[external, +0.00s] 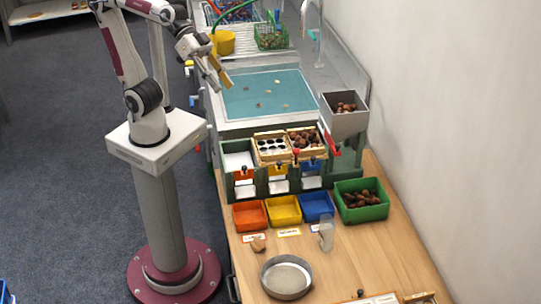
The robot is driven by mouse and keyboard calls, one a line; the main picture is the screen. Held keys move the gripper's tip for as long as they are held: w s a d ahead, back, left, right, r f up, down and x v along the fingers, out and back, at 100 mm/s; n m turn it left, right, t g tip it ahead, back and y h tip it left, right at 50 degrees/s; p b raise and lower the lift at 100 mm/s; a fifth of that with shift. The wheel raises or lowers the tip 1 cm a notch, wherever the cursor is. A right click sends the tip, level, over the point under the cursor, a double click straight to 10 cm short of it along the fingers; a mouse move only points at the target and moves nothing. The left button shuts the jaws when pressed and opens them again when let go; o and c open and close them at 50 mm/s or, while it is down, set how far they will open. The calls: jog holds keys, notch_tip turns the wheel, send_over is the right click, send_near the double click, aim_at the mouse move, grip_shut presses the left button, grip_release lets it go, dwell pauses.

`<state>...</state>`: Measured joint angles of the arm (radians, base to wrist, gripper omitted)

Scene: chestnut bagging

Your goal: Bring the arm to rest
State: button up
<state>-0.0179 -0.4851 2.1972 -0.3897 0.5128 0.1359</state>
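My arm stands at the left of the bench, bent over at the elbow. My gripper (220,77) hangs in the air by the left edge of the teal mat (241,103), pointing down and to the right. Tan, finger-like parts show at its tip. It is too small to tell whether they are apart or closed, or whether anything is between them. Several small light and brown pieces lie on the mat, apart from the gripper.
A grey hopper (344,122) with chestnuts stands at the right. Wooden trays (271,146) sit on a rack above orange (249,215), yellow (284,211) and blue (317,207) bins. A green crate (362,212) holds chestnuts. A round pan (286,277) lies in front.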

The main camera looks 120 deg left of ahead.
jog(key=s+a+f+g+y, duration=0.1)
jog(key=s+a+f+g, duration=0.1)
jog(key=s+f, duration=0.5)
jog(key=s+a+f+m+g+y, duration=0.1)
jog(key=s+a+f+g, duration=0.1)
jog(key=s+f, duration=0.5)
jog(key=s+g, duration=0.1)
jog(key=s, duration=0.3)
jog(key=shift+f, duration=0.4)
